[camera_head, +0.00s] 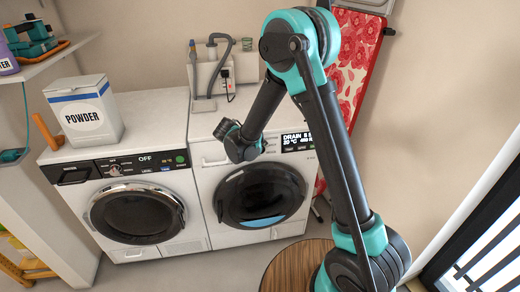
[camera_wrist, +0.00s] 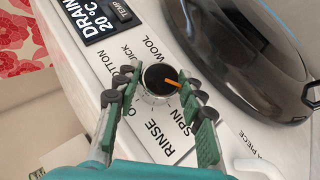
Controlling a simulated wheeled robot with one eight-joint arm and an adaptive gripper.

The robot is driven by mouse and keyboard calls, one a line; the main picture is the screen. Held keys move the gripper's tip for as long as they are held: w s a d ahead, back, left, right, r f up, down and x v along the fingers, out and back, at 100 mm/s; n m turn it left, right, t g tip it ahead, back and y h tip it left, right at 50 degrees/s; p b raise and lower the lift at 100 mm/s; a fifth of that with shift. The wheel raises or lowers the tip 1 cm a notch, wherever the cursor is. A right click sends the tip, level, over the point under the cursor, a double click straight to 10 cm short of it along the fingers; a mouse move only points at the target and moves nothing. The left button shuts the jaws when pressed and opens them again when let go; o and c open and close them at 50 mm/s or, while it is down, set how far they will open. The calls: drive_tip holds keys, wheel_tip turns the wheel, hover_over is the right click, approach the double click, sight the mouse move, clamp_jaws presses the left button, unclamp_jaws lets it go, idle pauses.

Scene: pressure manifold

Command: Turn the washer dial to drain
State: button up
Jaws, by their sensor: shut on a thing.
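The right-hand washer (camera_head: 202,122) has a dark round door and a lit display (camera_head: 297,140) that reads DRAIN and 20 °C. The display also shows in the wrist view (camera_wrist: 92,20). The black dial (camera_wrist: 158,77) with an orange pointer sits between the green fingers of my gripper (camera_wrist: 161,82), which is shut on it. The pointer aims to the right in the wrist view, toward the right finger. WOOL, RINSE and SPIN labels show around the dial; other labels are partly covered by the fingers. In the head view, my gripper (camera_head: 241,146) hides the dial.
A second washer (camera_head: 137,172) stands at the left, its display reading OFF. A powder box (camera_head: 86,112) is on top of it. A wooden round table top (camera_head: 285,262) is at the front. A red floral ironing board (camera_head: 357,40) leans by the wall.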

drive_tip(key=shift+a+f+n+t+h, duration=0.1)
drive_tip(key=shift+a+n+t+h, duration=0.05)
drive_tip(key=shift+n+t+h, duration=0.45)
idle(0.3)
drive_tip(key=o, duration=1.2)
drive_tip(key=shift+c, duration=0.2)
drive_tip(key=v, duration=1.2)
drive_tip(key=shift+a, duration=0.15)
